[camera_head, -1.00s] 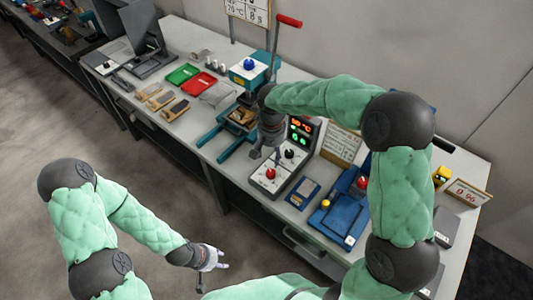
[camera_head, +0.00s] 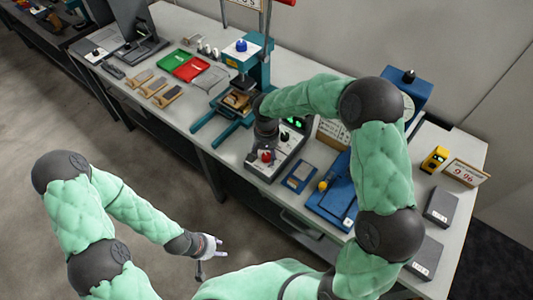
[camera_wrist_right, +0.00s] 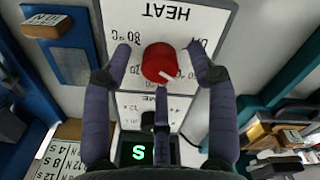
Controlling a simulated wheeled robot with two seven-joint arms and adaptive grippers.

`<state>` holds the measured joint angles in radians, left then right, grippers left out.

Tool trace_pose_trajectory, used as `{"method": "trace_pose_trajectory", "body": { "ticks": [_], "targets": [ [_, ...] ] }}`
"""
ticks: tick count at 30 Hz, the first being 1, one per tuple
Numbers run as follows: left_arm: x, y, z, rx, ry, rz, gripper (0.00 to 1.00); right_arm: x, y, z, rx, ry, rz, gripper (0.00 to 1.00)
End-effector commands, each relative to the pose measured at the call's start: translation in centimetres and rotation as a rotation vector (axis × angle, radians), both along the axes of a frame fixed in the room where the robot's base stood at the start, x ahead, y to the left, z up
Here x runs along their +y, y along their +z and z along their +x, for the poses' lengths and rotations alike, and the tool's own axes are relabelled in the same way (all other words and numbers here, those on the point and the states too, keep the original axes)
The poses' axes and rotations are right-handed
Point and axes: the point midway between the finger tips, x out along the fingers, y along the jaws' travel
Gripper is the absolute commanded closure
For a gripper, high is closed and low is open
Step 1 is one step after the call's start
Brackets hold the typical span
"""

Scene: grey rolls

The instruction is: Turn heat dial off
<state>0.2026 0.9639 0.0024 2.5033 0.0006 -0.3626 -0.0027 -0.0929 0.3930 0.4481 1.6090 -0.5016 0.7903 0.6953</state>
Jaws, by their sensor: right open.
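The red heat dial (camera_wrist_right: 160,62) sits on a white panel (camera_wrist_right: 143,20) marked HEAT in the right wrist view. Its white pointer slants to the lower right, with 80 °C marked on the left and a partly hidden label on the right. The dial also shows in the head view (camera_head: 266,156). My right gripper (camera_wrist_right: 161,52) is open, with fingers on both sides of the dial; I cannot tell whether they touch it. My left gripper (camera_head: 219,247) hangs away from the table at lower centre; its opening is too small to judge.
A green-lit display (camera_wrist_right: 139,152) and a black dial (camera_head: 285,136) are on the same control box. A blue plate (camera_head: 300,176) lies to its right and a teal press (camera_head: 245,75) stands behind to the left. A yellow device (camera_head: 435,158) stands far right.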

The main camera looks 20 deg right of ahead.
Motion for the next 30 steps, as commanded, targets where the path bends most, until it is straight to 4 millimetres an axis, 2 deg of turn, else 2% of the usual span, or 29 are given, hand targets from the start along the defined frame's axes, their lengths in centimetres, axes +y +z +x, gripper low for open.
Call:
{"method": "trace_pose_trajectory", "body": {
  "ticks": [4, 5, 9, 11, 22, 30],
  "targets": [
    [0.0, 0.0, 0.0, 0.000, 0.000, 0.000, 0.60, 0.0, 0.0, 0.0, 0.000, 0.000, 0.000, 0.42],
    [0.0, 0.0, 0.0, 0.000, 0.000, 0.000, 0.60, 0.0, 0.0, 0.0, 0.000, 0.000, 0.000, 0.44],
    [0.0, 0.0, 0.0, 0.000, 0.000, 0.000, 0.60, 0.0, 0.0, 0.0, 0.001, 0.000, 0.000, 0.84],
    [0.0, 0.0, 0.0, 0.000, 0.000, 0.000, 0.60, 0.0, 0.0, 0.0, 0.000, 0.000, 0.000, 0.98],
    [0.0, 0.3, 0.0, 0.000, 0.000, 0.000, 0.60, 0.0, 0.1, 0.0, 0.001, 0.039, 0.000, 0.98],
    [0.0, 1.3, 0.0, 0.000, 0.000, 0.000, 0.60, 0.0, 0.1, -0.1, 0.002, 0.201, 0.000, 0.98]
  ]
}}
